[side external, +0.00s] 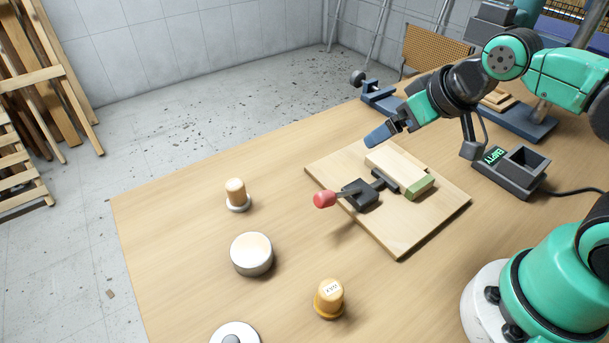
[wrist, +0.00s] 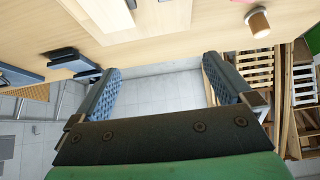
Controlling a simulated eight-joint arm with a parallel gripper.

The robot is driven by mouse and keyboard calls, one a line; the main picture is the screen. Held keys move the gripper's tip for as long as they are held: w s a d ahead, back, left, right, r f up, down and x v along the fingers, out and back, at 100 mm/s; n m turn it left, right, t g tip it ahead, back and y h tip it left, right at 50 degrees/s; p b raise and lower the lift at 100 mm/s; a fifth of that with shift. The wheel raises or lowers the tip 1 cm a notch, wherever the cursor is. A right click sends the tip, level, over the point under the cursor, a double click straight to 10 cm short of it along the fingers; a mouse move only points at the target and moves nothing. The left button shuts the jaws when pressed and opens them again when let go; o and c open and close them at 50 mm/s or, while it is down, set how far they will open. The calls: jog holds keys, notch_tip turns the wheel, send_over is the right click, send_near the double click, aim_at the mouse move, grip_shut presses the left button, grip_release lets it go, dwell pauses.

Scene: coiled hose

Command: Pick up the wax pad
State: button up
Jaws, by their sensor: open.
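The wax pad (side external: 330,299) looks like a short yellow-orange piece with a wooden top that bears a small dark label, seemingly "WAX". It stands upright on the wooden table near the front middle in the side view. My gripper (side external: 383,134) is open and empty, in the air above the back edge of a clamp board, well behind and to the right of the pad. In the wrist view my gripper's two fingers (wrist: 160,66) are wide apart with nothing between them. I cannot make out the wax pad in the wrist view.
A similar white-based wooden knob (side external: 236,194), a round tin (side external: 251,255) and a white disc (side external: 234,334) stand left of the pad. The board (side external: 401,238) carries a red-handled clamp (side external: 324,199) and a wooden block (side external: 395,165). A dark box (side external: 510,170) stands right.

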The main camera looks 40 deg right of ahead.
dwell(0.3)
jog(key=c, duration=0.3)
jog(key=shift+c, duration=0.2)
jog(key=n+g, duration=0.7)
jog(key=n, duration=1.8)
send_over(332, 288)
jog(key=f, duration=0.6)
jog(key=shift+w+d, duration=0.2)
jog(key=shift+w, duration=0.1)
jog(key=shift+s+a+f+n, duration=0.2)
jog(key=shift+s+f+n, duration=0.05)
jog(key=shift+n, duration=0.15)
jog(key=shift+f, duration=2.75)
